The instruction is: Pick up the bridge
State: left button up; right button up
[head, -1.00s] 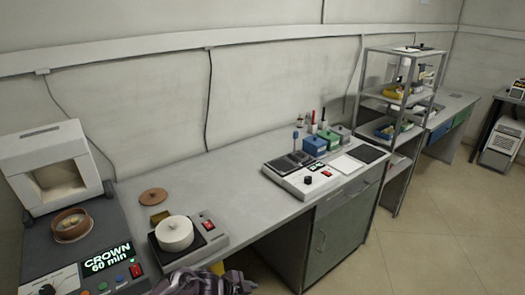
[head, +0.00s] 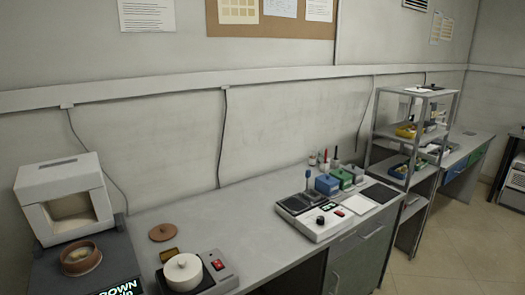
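I cannot make out a bridge in the head view; it may be too small to tell or hidden. Neither of my grippers is in view. A brown round dish (head: 81,258) with pale contents stands at the left, in front of a white furnace-like box (head: 64,198) with an open front. The contents are too small to name. A grey metal rack (head: 377,127) at the right holds yellow and blue bins and small items on its shelves.
A grey bench (head: 225,215) runs along the wall, with clear top in the middle. On it stand a white round pot (head: 183,271) on a device, a brown disc (head: 163,232), a white control unit (head: 325,223), and blue (head: 327,184) and green (head: 341,178) boxes. Floor (head: 450,250) shows at right.

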aim_at(74, 257)
jog(key=u, duration=1.4)
